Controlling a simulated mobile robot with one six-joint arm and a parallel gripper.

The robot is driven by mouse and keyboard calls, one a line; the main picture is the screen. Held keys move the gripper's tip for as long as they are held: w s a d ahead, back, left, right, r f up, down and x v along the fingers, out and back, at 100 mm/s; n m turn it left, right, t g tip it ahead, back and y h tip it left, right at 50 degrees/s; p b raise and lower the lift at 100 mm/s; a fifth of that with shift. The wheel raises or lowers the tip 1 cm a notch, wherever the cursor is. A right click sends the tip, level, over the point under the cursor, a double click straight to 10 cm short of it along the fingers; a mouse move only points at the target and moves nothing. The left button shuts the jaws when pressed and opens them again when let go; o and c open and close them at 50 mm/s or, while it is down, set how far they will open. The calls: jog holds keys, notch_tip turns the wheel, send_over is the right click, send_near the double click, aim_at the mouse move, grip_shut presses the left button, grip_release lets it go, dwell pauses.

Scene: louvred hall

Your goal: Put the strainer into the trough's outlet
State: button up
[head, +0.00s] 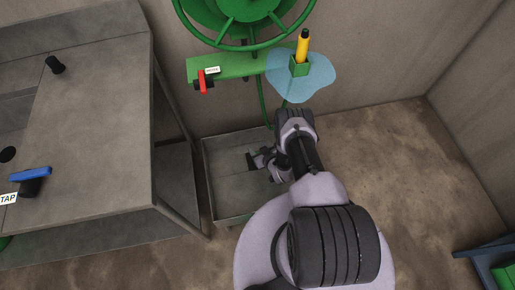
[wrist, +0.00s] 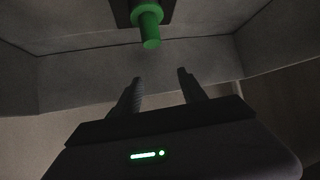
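A grey bench or trough (head: 95,110) fills the left of the head view, with a dark round hole (head: 7,154) near its left edge. I cannot tell whether this hole is the outlet. My gripper (head: 252,161) is low over a shallow grey basin (head: 215,214) on the floor, pointing left. In the wrist view my gripper (wrist: 160,77) is open, with nothing between its fingers. Ahead of it is a green stem with a collar (wrist: 150,27), against a dark block, apart from the fingertips. I cannot tell whether it is the strainer.
A blue-handled tap (head: 31,174) and a small black cylinder (head: 55,65) are on the bench. A green hose reel (head: 240,12), a red-handled valve (head: 202,82) and a yellow-handled tool (head: 303,46) are on the wall. A dark crate (head: 490,254) stands at lower right.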

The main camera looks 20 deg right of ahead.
jog(key=shift+r, duration=0.1)
jog(key=w+r+p+v, duration=0.1)
jog(key=p+v, duration=0.8)
jog(key=v, duration=0.2)
jog(key=r+p+v, duration=0.1)
jog(key=p+v, duration=0.7)
jog(key=v, duration=0.4)
jog(key=shift+w+r+p, duration=0.15)
jog(key=shift+r+p, duration=0.25)
jog(key=shift+r, duration=0.05)
